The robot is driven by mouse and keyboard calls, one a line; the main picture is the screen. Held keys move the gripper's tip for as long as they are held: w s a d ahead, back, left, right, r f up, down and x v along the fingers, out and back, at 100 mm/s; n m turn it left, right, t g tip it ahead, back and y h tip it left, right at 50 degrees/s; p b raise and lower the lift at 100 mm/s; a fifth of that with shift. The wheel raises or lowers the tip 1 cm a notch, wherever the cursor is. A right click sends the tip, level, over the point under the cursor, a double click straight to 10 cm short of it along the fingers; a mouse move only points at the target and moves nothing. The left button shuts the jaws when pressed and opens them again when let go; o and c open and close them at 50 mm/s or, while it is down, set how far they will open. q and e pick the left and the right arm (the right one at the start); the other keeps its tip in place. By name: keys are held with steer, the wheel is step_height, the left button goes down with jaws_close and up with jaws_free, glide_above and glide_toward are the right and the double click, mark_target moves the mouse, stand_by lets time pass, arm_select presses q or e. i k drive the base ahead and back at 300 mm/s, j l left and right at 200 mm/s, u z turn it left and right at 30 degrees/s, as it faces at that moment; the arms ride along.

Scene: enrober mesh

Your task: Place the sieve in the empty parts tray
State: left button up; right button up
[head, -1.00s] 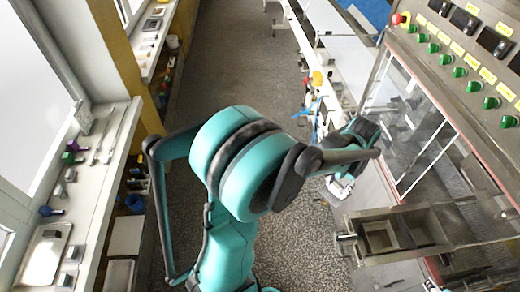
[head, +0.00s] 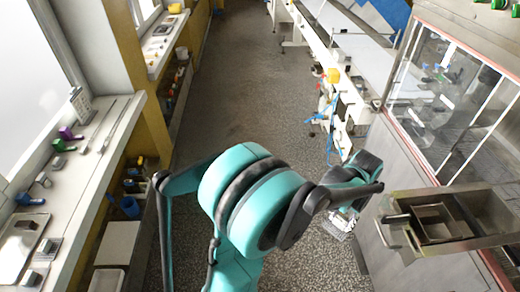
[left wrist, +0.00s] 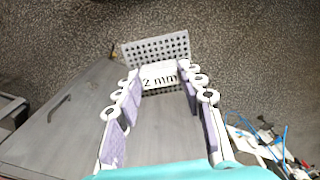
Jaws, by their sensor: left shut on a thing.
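The sieve is a light grey perforated plate marked "2 mm" (left wrist: 160,48). My left gripper (left wrist: 160,85) is shut on it at the label, and the holed part sticks out beyond the fingertips. In the head view the left gripper (head: 348,205) hangs over the floor beside the machine, with the sieve (head: 341,224) small below it. A shallow metal tray (head: 18,246) lies on the left window sill, cut by the picture edge; I cannot tell if it is the parts tray. My right gripper is out of view.
A metal frame with square bins (head: 490,210) juts from the glazed machine at right. The left sill (head: 75,185) holds small tools and a grater (head: 80,104). Pale boxes (head: 117,243) sit on a lower shelf. A conveyor (head: 345,45) runs behind. The aisle floor (head: 235,90) is clear.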

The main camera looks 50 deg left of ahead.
mark_target(22, 246)
steer(key=k+u, duration=0.25)
steer(key=u, duration=0.2)
steer(key=k+j+u, duration=0.1)
steer(key=u, duration=0.4)
steer(key=i+j+u, duration=0.2)
steer(key=u, duration=0.25)
steer(key=i+u, duration=0.6)
steer(key=u, duration=0.25)
steer(key=i+l+u, duration=0.1)
steer(key=i, duration=0.35)
steer(key=i+l, duration=0.25)
steer(key=i, duration=0.2)
steer(key=i+u, duration=0.1)
steer(key=u, duration=0.3)
steer(key=i+u, duration=0.15)
steer(key=u, duration=0.25)
steer(key=i+u, duration=0.1)
steer(key=u, duration=0.25)
